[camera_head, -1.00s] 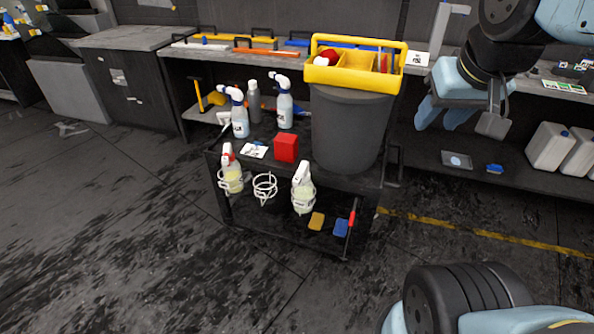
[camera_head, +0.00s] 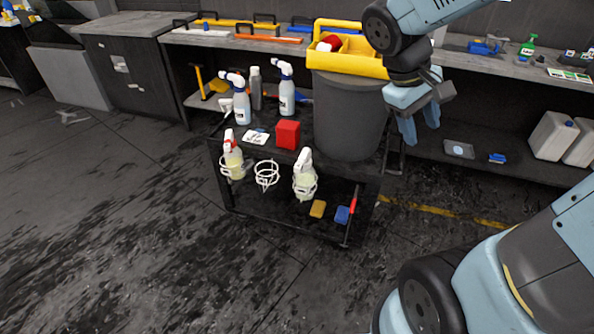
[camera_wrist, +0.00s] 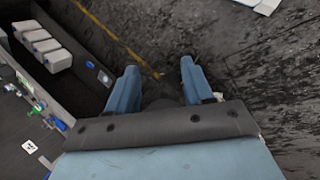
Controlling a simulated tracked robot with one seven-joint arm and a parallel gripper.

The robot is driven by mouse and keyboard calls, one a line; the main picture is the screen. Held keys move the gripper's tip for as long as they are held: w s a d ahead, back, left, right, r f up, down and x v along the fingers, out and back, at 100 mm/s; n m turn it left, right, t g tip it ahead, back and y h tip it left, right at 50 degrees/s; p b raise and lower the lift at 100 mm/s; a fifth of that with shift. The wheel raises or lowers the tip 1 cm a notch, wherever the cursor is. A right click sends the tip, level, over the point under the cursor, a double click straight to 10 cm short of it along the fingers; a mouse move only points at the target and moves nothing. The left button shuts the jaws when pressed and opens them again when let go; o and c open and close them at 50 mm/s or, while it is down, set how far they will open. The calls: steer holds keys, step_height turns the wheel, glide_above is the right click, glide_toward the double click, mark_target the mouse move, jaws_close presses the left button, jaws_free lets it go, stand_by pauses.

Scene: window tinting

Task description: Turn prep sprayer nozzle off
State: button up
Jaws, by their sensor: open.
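Several spray bottles are on the black cart (camera_head: 290,225). Two with blue-labelled bodies and white and blue heads, a left one (camera_head: 240,102) and a right one (camera_head: 286,90), stand upright on its top. Two with yellowish liquid, one with a red and white head (camera_head: 232,158) and one with a white head (camera_head: 304,178), sit in white ring holders on the cart's front. I cannot tell which is the prep sprayer, nor any nozzle's setting. My gripper (camera_head: 420,122) is open and empty, right of the grey bin; its two blue fingers also show in the wrist view (camera_wrist: 160,85).
A large grey bin (camera_head: 345,120) with a yellow caddy (camera_head: 340,62) stands on the cart's right side. A red box (camera_head: 288,134) and an empty ring holder (camera_head: 266,175) are nearby. A workbench (camera_head: 510,68) runs behind. The floor left of the cart is clear.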

steer(key=w+a+f+n+t+h, duration=0.6)
steer(key=w+a+f+n+h, duration=0.4)
steer(key=w+f+n, duration=0.4)
steer(key=n+t+y, duration=0.9)
steer(key=n+t, duration=0.2)
steer(key=n, duration=0.2)
glide_toward(297, 170)
steer(key=x, duration=1)
steer(key=shift+f, duration=0.15)
jaws_close()
